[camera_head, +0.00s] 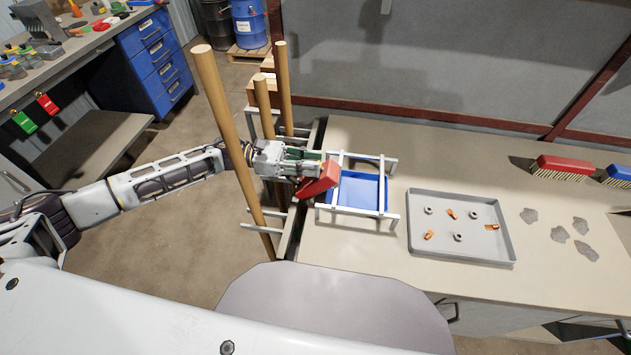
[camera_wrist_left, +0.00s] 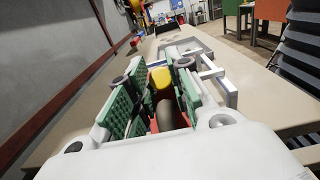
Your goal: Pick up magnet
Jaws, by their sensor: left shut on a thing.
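The magnet is a red block (camera_head: 318,182) at the end of my left gripper (camera_head: 308,168), tilted over the left part of the white frame around the blue tray. My left gripper is shut on it. In the left wrist view the green-padded fingers (camera_wrist_left: 158,95) stand on both sides of a dark rounded handle (camera_wrist_left: 165,114), with a yellow part (camera_wrist_left: 160,79) beyond and a little red below. Whether the magnet touches the frame is hard to tell. My right gripper is not in view.
The white frame (camera_head: 393,222) holds a blue tray (camera_head: 360,190). To its right a grey tray (camera_head: 480,252) holds nuts and copper-coloured scraps. Grey flakes (camera_head: 559,234) and a red brush (camera_head: 563,166) lie farther right. Wooden posts (camera_head: 228,130) rise close beside my left forearm.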

